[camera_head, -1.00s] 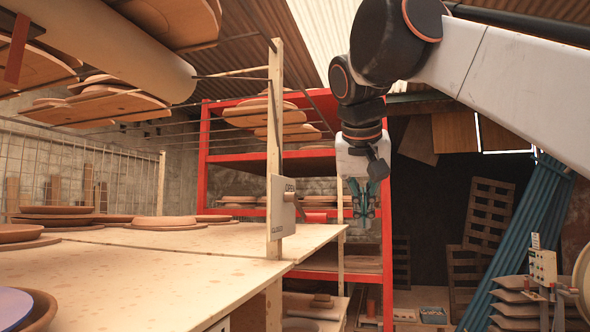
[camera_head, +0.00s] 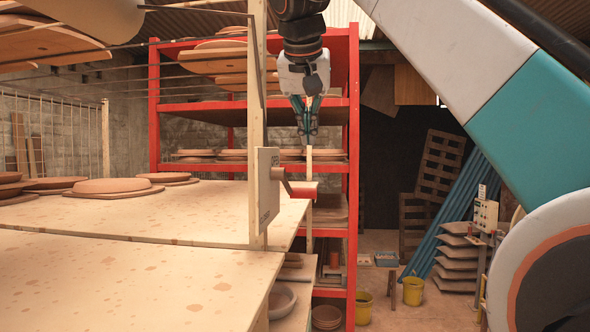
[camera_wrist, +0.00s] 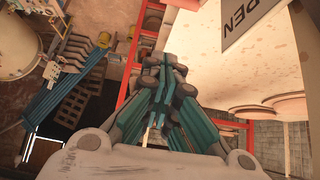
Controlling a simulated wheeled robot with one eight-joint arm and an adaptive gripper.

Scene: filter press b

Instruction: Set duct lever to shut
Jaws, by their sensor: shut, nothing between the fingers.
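The duct lever shows in the head view as a short brownish arm (camera_head: 283,181) sticking out to the right of a grey plate (camera_head: 267,187), with what looks like a red handle (camera_head: 303,190) at its end. The plate is fixed to an upright wooden post. In the wrist view the plate (camera_wrist: 255,22) shows part of the word OPEN at the upper right; the lever cannot be made out there. My gripper (camera_head: 308,138) points down, its teal fingers shut and empty. In the picture it is above and slightly right of the lever, apart from it. The fingers also show in the wrist view (camera_wrist: 164,72).
A wooden table (camera_head: 130,270) with clay plates fills the left. A red shelf rack (camera_head: 353,130) stands behind the gripper. Yellow buckets (camera_head: 413,291), teal pipes (camera_head: 455,210) and a control box (camera_head: 485,214) stand at the right. Open floor shows between them.

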